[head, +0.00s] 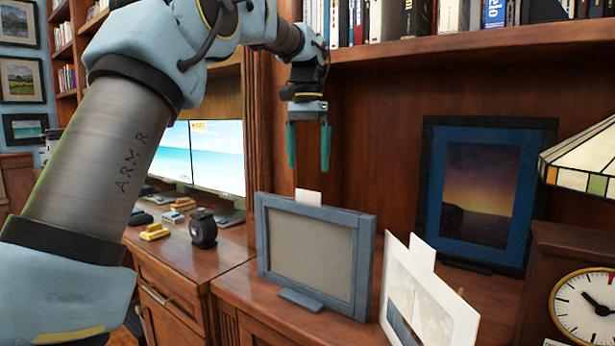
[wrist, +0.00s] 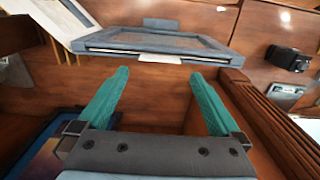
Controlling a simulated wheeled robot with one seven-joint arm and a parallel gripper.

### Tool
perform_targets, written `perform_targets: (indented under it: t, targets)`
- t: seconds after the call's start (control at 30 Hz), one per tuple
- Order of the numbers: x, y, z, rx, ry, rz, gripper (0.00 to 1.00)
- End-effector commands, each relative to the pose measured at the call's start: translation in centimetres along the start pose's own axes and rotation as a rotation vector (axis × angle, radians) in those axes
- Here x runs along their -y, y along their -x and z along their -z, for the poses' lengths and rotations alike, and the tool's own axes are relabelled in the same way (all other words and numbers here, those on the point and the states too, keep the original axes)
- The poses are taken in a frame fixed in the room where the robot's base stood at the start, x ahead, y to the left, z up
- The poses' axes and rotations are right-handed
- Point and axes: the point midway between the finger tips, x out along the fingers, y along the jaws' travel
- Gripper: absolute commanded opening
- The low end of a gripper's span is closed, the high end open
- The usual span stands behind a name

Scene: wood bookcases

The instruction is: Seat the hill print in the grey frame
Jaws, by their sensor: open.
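The grey frame (head: 315,302) stands upright on the wooden top, with a plain grey panel in its opening. A white tab (head: 308,196) sticks up from its top edge. In the wrist view the frame (wrist: 205,45) and its tab (wrist: 160,58) lie just past the fingertips.
A blue-matted sunset picture in a dark frame (head: 425,190) leans behind. A clock (head: 585,305) and stained-glass lamp (head: 590,165) stand at the right. A bookshelf (head: 450,50) overhangs above. A black device (head: 203,230) and monitors (head: 217,150) are on the left desk.

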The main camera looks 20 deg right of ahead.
Motion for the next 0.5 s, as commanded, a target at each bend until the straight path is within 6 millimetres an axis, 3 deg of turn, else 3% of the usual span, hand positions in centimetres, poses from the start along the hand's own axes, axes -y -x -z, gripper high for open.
perform_targets:
  t: [0.2, 0.5]
  targets:
    - [0.0, 3.3, 0.1, -0.001, -0.001, 0.000, 1.00]
    - [0.0, 4.0, 0.0, 0.001, 0.000, 0.000, 1.00]
